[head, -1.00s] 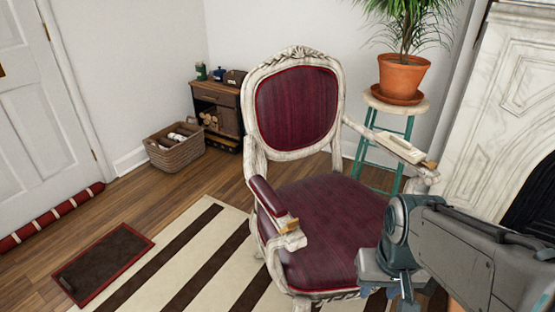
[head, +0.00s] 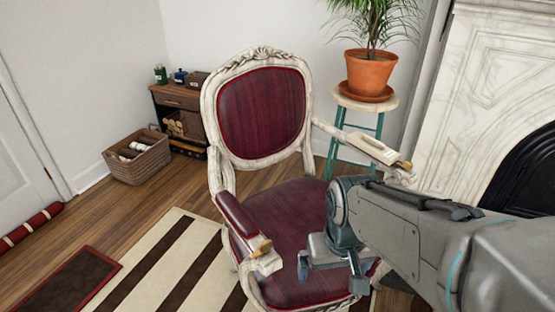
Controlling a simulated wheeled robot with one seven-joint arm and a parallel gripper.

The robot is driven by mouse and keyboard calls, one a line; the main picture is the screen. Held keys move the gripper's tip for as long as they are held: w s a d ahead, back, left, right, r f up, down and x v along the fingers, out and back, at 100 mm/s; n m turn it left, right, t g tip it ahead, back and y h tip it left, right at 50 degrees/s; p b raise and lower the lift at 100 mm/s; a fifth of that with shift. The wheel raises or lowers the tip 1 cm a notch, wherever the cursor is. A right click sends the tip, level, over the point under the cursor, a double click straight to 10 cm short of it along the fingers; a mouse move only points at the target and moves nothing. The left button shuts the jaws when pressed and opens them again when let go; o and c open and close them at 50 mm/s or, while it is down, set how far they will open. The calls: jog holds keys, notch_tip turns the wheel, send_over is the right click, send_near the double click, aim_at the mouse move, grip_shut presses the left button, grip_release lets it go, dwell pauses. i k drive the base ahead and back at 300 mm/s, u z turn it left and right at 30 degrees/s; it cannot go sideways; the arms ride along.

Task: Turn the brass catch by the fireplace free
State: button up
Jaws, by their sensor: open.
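A small brass catch (head: 403,165) sits at the front end of the chair's right armrest (head: 372,149), the one nearer the marble fireplace (head: 480,110). That armrest has a pale top. Another brass piece (head: 261,246) sits at the front of the left armrest, which has a burgundy pad (head: 235,213). The chair (head: 262,112) has a carved whitish frame and a burgundy seat and back. My gripper (head: 330,284) is open and empty, in front of the seat in the picture, between the two armrest ends and below the right catch. The catch's exact angle is too small to tell.
A potted plant (head: 370,70) stands on a stool (head: 366,104) behind the right armrest. A low cabinet (head: 180,115) and a basket (head: 137,157) stand by the back wall. A striped rug (head: 165,262) and a dark mat (head: 75,285) lie at the left.

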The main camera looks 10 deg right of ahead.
aim_at(408, 165)
jog(key=u, duration=0.5)
jog(key=k, duration=1.15)
jog(key=z, duration=0.75)
jog(key=i, duration=0.95)
jog(key=z, duration=0.75)
